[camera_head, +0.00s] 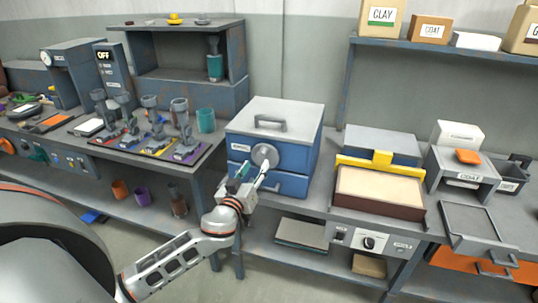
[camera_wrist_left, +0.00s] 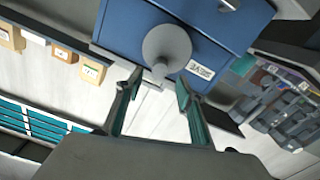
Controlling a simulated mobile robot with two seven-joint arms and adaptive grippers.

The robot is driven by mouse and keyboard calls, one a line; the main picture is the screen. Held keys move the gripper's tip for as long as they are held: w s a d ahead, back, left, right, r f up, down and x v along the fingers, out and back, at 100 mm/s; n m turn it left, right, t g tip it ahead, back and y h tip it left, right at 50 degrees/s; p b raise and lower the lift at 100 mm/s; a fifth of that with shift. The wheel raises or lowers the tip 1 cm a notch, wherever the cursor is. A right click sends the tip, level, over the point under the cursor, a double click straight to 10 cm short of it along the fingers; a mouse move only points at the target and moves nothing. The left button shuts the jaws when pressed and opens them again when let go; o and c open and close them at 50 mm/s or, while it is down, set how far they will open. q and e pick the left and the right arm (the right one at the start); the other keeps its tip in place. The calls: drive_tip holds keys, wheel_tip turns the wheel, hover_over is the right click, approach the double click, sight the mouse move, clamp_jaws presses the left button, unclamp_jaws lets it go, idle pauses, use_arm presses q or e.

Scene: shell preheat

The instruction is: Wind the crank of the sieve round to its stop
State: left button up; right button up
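The sieve appears to be the blue box (camera_head: 290,115) with a grey lid and top handle, standing on the bench. A round grey crank disc (camera_head: 264,156) sits on its front; it also shows in the left wrist view (camera_wrist_left: 167,52). A small grey grip (camera_wrist_left: 160,71) sticks out at the disc's lower edge. My left gripper (camera_head: 252,178) is just in front of the disc, low on the box front. In the wrist view its two fingers (camera_wrist_left: 158,86) are apart, with the grip near the gap between their tips. I cannot tell whether they touch it. My right gripper is not in view.
A sand-filled tray (camera_head: 380,190) with a yellow bar stands right of the box. A mat with several tools (camera_head: 150,150) lies on the left bench. A shelf (camera_head: 450,47) with labelled boxes hangs at the upper right. Open floor lies before the benches.

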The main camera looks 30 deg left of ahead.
sight(261, 157)
use_arm(q)
drive_tip(key=shift+p+x, duration=0.45)
drive_tip(key=shift+x, duration=3)
drive_tip(key=shift+a, duration=0.15)
clamp_jaws()
